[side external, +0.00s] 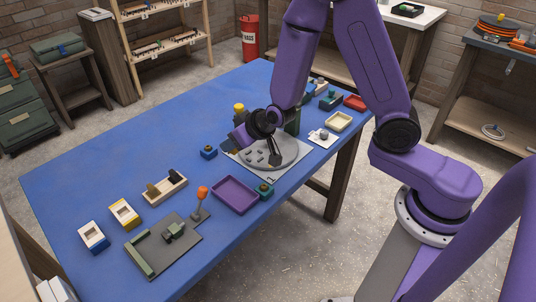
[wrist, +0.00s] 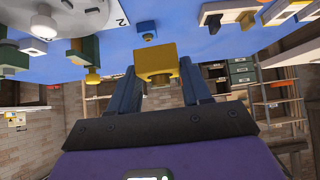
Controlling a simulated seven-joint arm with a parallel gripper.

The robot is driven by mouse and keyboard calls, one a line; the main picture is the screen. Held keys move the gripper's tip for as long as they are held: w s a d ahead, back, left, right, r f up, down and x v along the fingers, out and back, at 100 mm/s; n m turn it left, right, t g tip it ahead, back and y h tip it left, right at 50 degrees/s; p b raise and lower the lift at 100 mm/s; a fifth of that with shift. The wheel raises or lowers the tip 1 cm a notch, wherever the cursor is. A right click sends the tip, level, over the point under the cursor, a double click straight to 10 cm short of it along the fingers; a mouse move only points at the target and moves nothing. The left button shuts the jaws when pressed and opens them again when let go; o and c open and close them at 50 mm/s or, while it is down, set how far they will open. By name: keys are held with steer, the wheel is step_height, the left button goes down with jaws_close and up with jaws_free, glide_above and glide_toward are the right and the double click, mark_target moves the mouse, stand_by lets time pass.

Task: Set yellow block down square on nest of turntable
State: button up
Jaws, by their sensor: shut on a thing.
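The yellow block (wrist: 155,62) is between the two blue fingers of my gripper (wrist: 158,70) in the wrist view, with a small knob on it. In the side external view, my purple gripper (side external: 241,137) is low over the left side of the turntable (side external: 286,152), strongly tilted. The turntable is a grey disc on a light plate, with several dark marks or recesses on it. It shows partly at the top left of the wrist view (wrist: 70,12). The arm and hand cover part of it. I cannot tell which nest is the target. The block is above the table, apart from the disc.
A yellow-topped object (side external: 239,107) stands behind my gripper in the side view. A small blue block (side external: 208,152) is left of the plate. A purple tray (side external: 235,195) and a wooden holder (side external: 164,189) are nearer. The blue table's (side external: 120,140) far left is clear.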

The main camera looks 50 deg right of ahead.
steer(key=shift+s+d+r, duration=0.75)
steer(key=shift+d+r, duration=0.75)
steer(key=shift+d, duration=3.8)
steer(key=shift+m+h, duration=0.3)
steer(key=shift+m, duration=0.1)
steer(key=w+f, duration=0.1)
steer(key=f, duration=0.1)
steer(key=w+f, duration=0.1)
steer(key=f, duration=0.2)
steer(key=w+f, duration=0.2)
steer(key=f, duration=0.1)
steer(key=shift+a+f, duration=0.2)
steer(key=shift+a, duration=0.05)
steer(key=shift+f, duration=2.7)
steer(key=shift+f, duration=0.25)
steer(key=o, duration=1.2)
